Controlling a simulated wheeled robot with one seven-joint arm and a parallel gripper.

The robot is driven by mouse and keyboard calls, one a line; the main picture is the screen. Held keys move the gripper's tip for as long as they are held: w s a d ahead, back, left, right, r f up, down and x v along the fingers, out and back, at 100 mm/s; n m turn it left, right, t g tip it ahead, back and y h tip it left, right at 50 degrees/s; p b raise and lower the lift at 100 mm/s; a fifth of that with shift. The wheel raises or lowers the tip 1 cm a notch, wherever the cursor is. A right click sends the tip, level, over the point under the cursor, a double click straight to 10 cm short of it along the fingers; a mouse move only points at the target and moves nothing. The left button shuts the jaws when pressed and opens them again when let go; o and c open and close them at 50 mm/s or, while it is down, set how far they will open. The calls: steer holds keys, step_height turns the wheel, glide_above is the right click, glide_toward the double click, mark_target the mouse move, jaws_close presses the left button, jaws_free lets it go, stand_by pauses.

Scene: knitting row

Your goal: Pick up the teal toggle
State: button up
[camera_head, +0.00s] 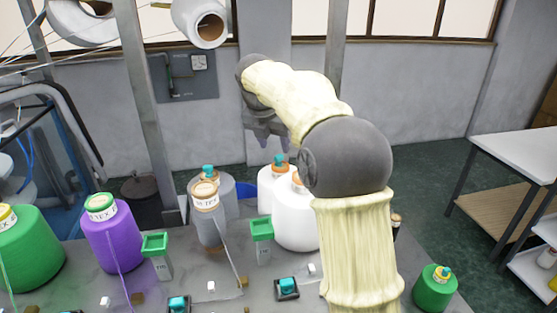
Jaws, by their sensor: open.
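A teal toggle (287,286) sits on a small dark square base near the front middle of the grey table, left of my arm. A similar teal piece (178,303) sits on a dark base at the front edge of the view. I cannot tell which one the task means. My gripper (273,142) is open, its fingers pointing down behind the white yarn cones, far back from both teal pieces. No object shows between its fingers. My cream-sleeved arm hides part of the table on the right.
Cones of green (28,255), purple (112,240), grey (207,222) and white (294,225) yarn stand on the table (225,290), some teal-topped. Green-topped posts (262,229) stand between them. A small green cone (435,290) is at right. A metal upright (147,90) rises behind.

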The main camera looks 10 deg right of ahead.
mark_target(278, 157)
steer(key=p+x, duration=0.2)
steer(key=x, duration=0.2)
steer(key=shift+s+f, duration=0.15)
steer(key=shift+f, duration=0.1)
steer(key=shift+d+f, duration=0.1)
steer(key=shift+f, duration=0.3)
steer(key=c, duration=1)
steer(key=shift+o, duration=0.2)
